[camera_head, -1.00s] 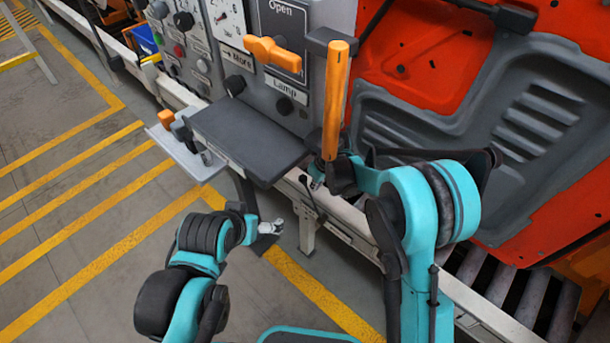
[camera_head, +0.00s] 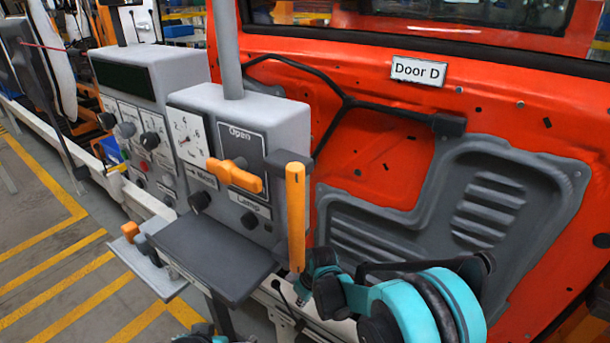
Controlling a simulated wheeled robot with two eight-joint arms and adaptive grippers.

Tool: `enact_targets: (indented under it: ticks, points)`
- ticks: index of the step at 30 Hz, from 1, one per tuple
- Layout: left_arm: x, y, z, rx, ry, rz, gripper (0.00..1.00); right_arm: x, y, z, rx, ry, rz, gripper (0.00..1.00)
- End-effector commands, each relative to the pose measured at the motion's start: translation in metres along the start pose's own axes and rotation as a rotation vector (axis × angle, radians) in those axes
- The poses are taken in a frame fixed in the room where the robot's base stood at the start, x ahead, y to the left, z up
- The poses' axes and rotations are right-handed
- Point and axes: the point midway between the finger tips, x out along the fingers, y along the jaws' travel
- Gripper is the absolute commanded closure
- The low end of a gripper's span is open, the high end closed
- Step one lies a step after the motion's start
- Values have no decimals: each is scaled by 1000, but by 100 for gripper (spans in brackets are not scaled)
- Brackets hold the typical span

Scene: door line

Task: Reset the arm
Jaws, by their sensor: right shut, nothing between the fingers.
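My right arm comes in from the bottom right, with teal links and dark joints. Its gripper (camera_head: 303,293) is small in view, just below the lower end of an upright orange handle (camera_head: 295,215) on the side of the grey control box (camera_head: 245,110). The gripper is shut and empty. Whether it touches the handle I cannot tell. Of my left arm only a bit of teal and dark wrist shows at the bottom edge; its gripper is out of view.
The control box carries an orange rotary switch (camera_head: 234,175), black knobs and a dark shelf (camera_head: 215,255). A small tray (camera_head: 150,265) sits left of it. The red door panel (camera_head: 370,130), marked Door D, stands close behind my right arm. Striped floor lies clear at left.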

Motion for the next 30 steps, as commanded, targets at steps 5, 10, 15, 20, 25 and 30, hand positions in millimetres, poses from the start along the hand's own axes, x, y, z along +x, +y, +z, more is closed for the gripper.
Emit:
enact_targets:
  ticks: [5, 10, 15, 20, 25, 30]
  points:
    - [0, 0, 0, 0, 0, 0, 0, -32, -7, -9, -151, -17, -28, 100]
    - [0, 0, 0, 0, 0, 0, 0, -99, -17, -38, -540, -33, -106, 100]
    - [0, 0, 0, 0, 0, 0, 0, -160, -19, -80, -984, -9, -204, 100]
    - [0, 0, 0, 0, 0, 0, 0, -201, -14, -125, -1398, 62, -296, 100]
    - [0, 0, 0, 0, 0, 0, 0, -228, -3, -174, -1829, 189, -375, 100]
    - [0, 0, 0, 0, 0, 0, 0, -238, 7, -210, -2162, 327, -414, 100]
